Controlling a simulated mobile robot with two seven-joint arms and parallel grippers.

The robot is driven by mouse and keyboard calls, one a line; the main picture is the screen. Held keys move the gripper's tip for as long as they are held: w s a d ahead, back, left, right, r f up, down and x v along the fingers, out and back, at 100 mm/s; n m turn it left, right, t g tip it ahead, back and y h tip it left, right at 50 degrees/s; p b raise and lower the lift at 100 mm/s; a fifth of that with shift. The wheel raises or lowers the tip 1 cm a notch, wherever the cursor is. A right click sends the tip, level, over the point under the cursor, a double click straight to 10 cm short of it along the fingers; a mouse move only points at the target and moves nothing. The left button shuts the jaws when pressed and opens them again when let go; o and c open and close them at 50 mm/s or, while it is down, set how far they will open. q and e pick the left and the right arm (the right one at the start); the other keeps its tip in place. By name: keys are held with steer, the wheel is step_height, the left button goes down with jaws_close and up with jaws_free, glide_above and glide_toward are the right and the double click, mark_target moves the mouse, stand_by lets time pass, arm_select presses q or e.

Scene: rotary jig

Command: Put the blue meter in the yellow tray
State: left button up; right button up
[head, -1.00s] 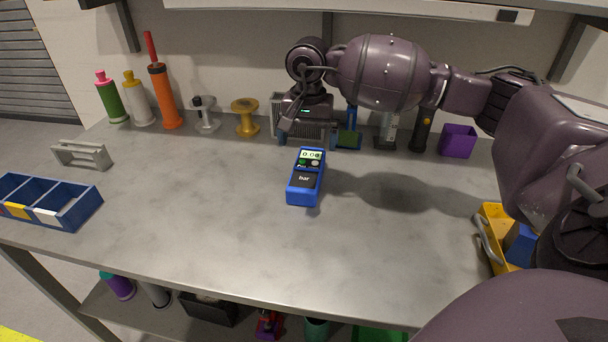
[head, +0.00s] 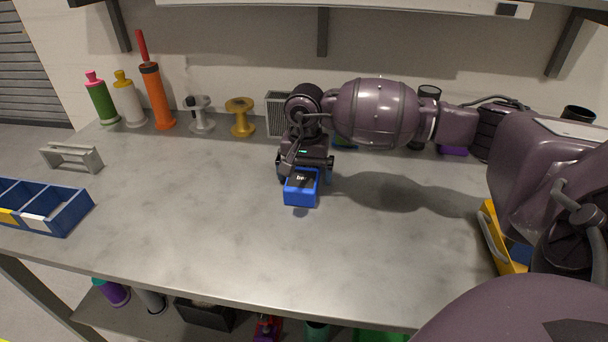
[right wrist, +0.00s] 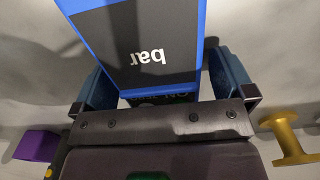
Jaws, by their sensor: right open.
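The blue meter (head: 301,193), with a dark face marked "bar", lies on the grey bench. My right gripper (head: 304,176) is over its far end and hides its display. In the right wrist view the meter (right wrist: 150,45) lies between the two open blue fingers (right wrist: 165,85), with a gap visible on both sides. The yellow tray (head: 497,240) is at the right of the bench, partly hidden behind my right arm; something blue is in it. My left gripper is not in view.
A blue divided bin (head: 70,213) and a grey handle (head: 70,157) are at the left. Several bottles, an orange tube (head: 157,95) and a yellow spool (head: 241,117) stand along the back. The bench between meter and tray is clear.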

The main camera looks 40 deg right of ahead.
steer(key=shift+c, duration=0.3)
steer(key=c, duration=1.1)
step_height(320, 180, up, 20)
steer(key=shift+r+p, duration=0.1)
steer(key=shift+p, duration=1.1)
